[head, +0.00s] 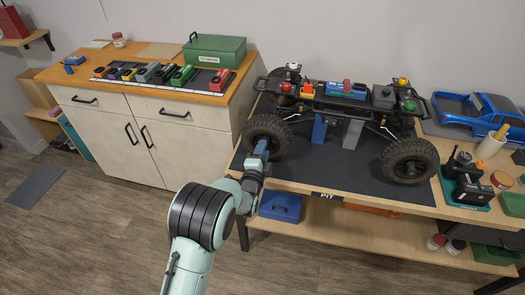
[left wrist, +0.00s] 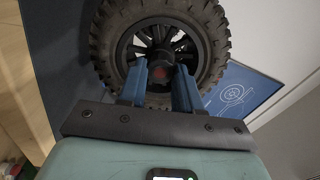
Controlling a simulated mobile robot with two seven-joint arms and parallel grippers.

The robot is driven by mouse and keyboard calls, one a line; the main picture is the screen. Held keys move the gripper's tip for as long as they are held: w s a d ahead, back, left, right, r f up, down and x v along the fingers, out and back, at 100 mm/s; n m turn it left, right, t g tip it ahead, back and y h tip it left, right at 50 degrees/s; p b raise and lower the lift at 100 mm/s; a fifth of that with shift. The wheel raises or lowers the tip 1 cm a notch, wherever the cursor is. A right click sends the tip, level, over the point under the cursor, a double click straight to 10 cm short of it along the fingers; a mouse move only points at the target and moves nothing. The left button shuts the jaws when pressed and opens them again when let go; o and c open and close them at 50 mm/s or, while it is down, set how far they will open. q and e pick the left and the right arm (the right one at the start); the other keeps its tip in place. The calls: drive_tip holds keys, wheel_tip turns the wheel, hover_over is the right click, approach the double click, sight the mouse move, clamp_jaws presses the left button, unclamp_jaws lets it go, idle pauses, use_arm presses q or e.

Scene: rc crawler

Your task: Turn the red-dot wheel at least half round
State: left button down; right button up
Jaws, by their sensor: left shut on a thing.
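The wheel at the crawler's near left (head: 267,130) has a black chunky tyre and dark spokes. It fills the upper part of the left wrist view (left wrist: 108,45). A dim red spot (left wrist: 164,71) shows at its hub, between my blue fingers. My left gripper (head: 262,147) reaches the wheel's face from the front and is shut on its hub area; its fingers also show in the left wrist view (left wrist: 161,72). The exact contact is hard to see. The crawler chassis (head: 345,92) sits raised on a blue and a grey stand. My right gripper is not in view.
The bench has a dark mat (head: 335,166). A blue truck body (head: 475,112) and a black tool caddy (head: 466,180) lie to the right. A cabinet (head: 150,130) with a green box (head: 215,48) stands left. A blue case (head: 280,206) is on the lower shelf.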

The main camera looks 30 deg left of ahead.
use_arm(q)
drive_tip(key=shift+m, duration=1.2)
drive_tip(key=c, duration=0.8)
unclamp_jaws()
drive_tip(key=v, duration=1.3)
drive_tip(key=shift+s+d+p, duration=0.1)
drive_tip(key=shift+s+p, duration=0.1)
drive_tip(key=shift+p, duration=0.1)
